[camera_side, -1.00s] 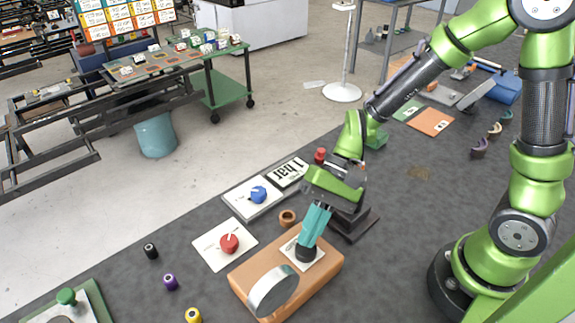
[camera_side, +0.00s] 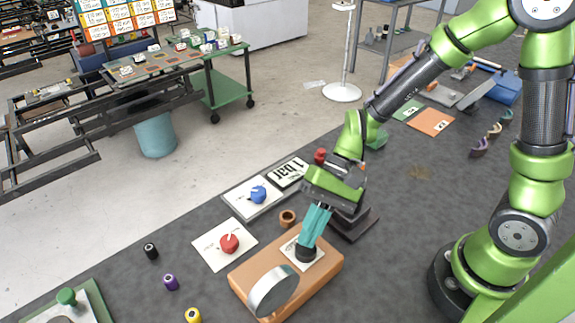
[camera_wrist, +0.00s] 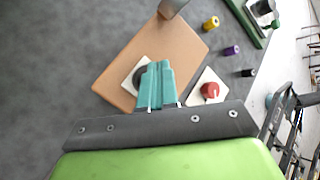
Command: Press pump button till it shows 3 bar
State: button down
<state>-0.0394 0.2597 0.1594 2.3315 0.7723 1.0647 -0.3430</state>
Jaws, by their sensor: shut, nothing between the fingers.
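The pump is an orange-brown block (camera_side: 325,271) with a dark round button (camera_side: 306,254) on a white plate and a silver round gauge (camera_side: 273,291) at its front. The gauge face is turned away from the side camera. My gripper (camera_side: 309,244) is shut, its teal fingers pointing down at the button, with the tips at or just above it; exact contact is hard to tell. In the wrist view the shut fingers (camera_wrist: 156,68) partly cover the button (camera_wrist: 139,76).
A blue knob (camera_side: 258,194) and a red knob (camera_side: 229,243) sit on white plates left of the pump. A brown ring (camera_side: 287,218) lies behind the block. Small black, purple and yellow cylinders (camera_side: 171,282) stand at the front left.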

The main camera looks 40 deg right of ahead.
jog(key=shift+f, duration=0.15)
jog(key=shift+f, duration=0.25)
jog(key=shift+f, duration=0.85)
dwell(1.1)
jog(key=shift+r, duration=1.25)
jog(key=shift+r, duration=2.55)
